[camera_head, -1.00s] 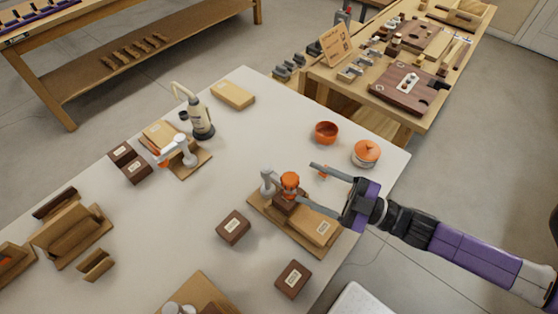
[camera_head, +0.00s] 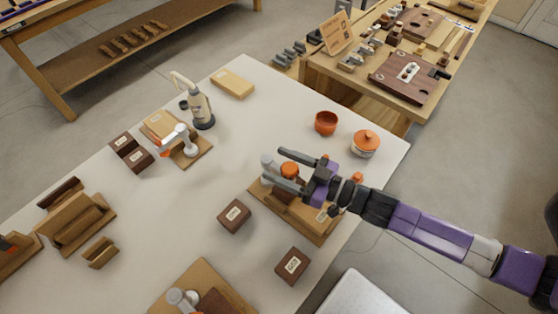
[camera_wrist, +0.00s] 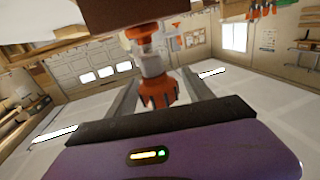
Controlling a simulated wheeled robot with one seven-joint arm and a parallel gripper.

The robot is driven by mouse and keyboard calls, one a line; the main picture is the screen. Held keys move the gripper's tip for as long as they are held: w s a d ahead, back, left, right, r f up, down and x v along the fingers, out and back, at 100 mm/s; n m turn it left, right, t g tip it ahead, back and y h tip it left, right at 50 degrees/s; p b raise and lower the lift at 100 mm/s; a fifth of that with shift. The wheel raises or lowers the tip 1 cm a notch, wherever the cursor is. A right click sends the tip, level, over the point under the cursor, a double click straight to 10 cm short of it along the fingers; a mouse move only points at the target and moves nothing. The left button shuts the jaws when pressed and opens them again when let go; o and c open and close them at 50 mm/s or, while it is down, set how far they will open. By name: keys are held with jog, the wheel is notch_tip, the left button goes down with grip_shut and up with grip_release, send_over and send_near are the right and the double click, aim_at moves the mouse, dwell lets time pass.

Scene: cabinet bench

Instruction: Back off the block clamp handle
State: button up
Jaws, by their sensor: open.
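My gripper (camera_head: 275,167) is open, one finger on each side of the orange handle. In the wrist view, the ridged orange handle (camera_wrist: 158,92) sits between the fingers with gaps visible beside it. A grey-white shaft (camera_wrist: 152,65) and a second orange part (camera_wrist: 140,32) lie above it, under a dark brown block (camera_wrist: 138,10). I cannot tell whether a finger touches the handle.
Loose brown blocks (camera_head: 234,214) and (camera_head: 292,264) lie near the clamp. The middle of the white table (camera_head: 235,155) is clear.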

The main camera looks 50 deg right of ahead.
jog(key=shift+w, duration=0.35)
jog(key=shift+a, duration=0.1)
grip_shut()
jog(key=shift+a+n+y, duration=0.1)
jog(key=shift+n+y, duration=0.4)
jog(key=shift+y, duration=0.1)
jog(key=n+g+y, duration=0.1)
jog(key=y, duration=0.1)
jog(key=n+g+y, duration=0.1)
jog(key=y, duration=0.1)
jog(key=a+n+g+y+b, duration=0.1)
jog(key=n+y, duration=0.1)
jog(key=shift+s+f+g, duration=0.15)
jog(key=shift+s+g, duration=0.1)
jog(key=shift+g, duration=0.05)
jog(key=shift+s+a+n+g+y+b, duration=0.1)
jog(key=shift+n+g+y+b, duration=0.25)
jog(key=shift+n+g+y, duration=0.25)
jog(key=shift+s+a+n+g+y+b, duration=0.1)
jog(key=shift+n+g+y+b, duration=0.25)
jog(key=shift+n+g+y, duration=0.25)
jog(key=shift+s+a+n+g+y+b, duration=0.1)
jog(key=shift+s+n+g+y+b, duration=0.15)
jog(key=shift+n+g+y+b, duration=0.65)
jog(key=shift+n+g, duration=0.3)
jog(key=shift+g, duration=0.4)
